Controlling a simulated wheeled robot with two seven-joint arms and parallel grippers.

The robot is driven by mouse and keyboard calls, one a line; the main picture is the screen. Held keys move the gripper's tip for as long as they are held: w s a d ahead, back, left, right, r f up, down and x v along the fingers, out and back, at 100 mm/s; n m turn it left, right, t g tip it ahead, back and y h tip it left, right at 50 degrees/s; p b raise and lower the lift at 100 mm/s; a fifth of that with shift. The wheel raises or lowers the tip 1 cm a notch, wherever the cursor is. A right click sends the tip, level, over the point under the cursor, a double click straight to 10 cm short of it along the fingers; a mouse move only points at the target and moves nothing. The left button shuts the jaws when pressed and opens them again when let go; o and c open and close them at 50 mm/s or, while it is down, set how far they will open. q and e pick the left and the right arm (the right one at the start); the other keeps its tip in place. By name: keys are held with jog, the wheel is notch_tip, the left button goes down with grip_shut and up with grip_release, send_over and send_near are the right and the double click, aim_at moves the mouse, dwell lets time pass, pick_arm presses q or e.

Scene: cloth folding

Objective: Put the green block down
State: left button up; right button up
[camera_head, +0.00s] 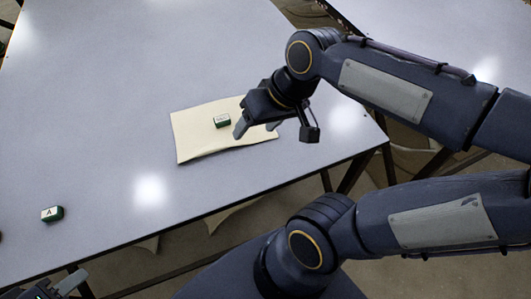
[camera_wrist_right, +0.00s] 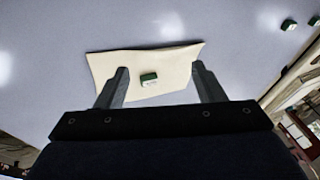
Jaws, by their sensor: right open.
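A green block with a white top (camera_head: 222,121) sits on the cream cloth (camera_head: 188,146) on the table. My right gripper (camera_head: 256,128) is just to the right of that block, open and with nothing between its fingers. In the right wrist view the block (camera_wrist_right: 149,80) shows on the cloth (camera_wrist_right: 110,62), beyond the open fingers (camera_wrist_right: 160,70) and apart from them. My left gripper (camera_head: 62,285) is partly in view at the bottom left corner; its jaw opening is not clear.
Another green block, marked A, (camera_head: 52,213) sits on the grey table (camera_head: 110,110) near its front left edge. A dark thing is cut off at the left border. The table behind the cloth is clear.

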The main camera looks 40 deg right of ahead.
jog(key=s+a+f+t, duration=0.1)
jog(key=s+a+f, duration=0.1)
jog(key=s, duration=0.3)
jog(key=shift+s+f+t, duration=0.3)
jog(key=shift+s+f, duration=0.05)
jog(key=shift+f, duration=0.15)
jog(key=shift+a+r, duration=0.1)
